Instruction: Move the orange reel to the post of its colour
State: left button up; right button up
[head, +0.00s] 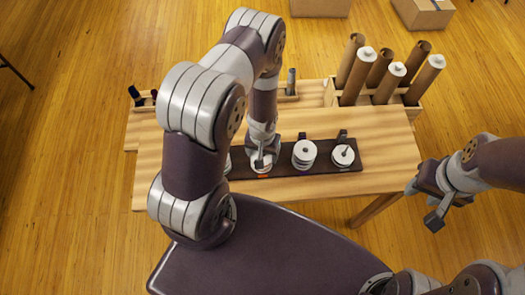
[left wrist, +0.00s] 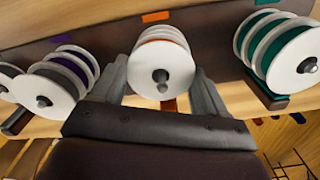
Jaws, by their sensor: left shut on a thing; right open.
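The orange reel (left wrist: 165,62) has white round flanges with orange winding between them. My left gripper (head: 262,160) is shut on it, one finger on each side in the left wrist view. A grey post tip shows through the reel's middle, and orange marks (left wrist: 156,16) show on the dark board (head: 283,171) beside it. So the reel is around the post with the orange mark; whether it rests on the board is hidden. My right gripper (head: 437,205) is open and empty, off the table's right end.
A purple reel (left wrist: 68,75) and a teal reel (left wrist: 285,55) flank it closely on neighbouring posts. Another white-flanged reel (head: 343,155) stands at the board's right end. A wooden box (head: 410,116) of cardboard tubes stands at the back right. The table front (head: 385,178) is clear.

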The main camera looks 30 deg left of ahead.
pick_arm(q)
jog(key=shift+f, duration=0.25)
jog(key=o, duration=1)
jog(key=shift+o, duration=0.2)
notch_tip(320, 180, up, 13)
jog(key=p, duration=0.5)
jog(key=shift+f, duration=0.15)
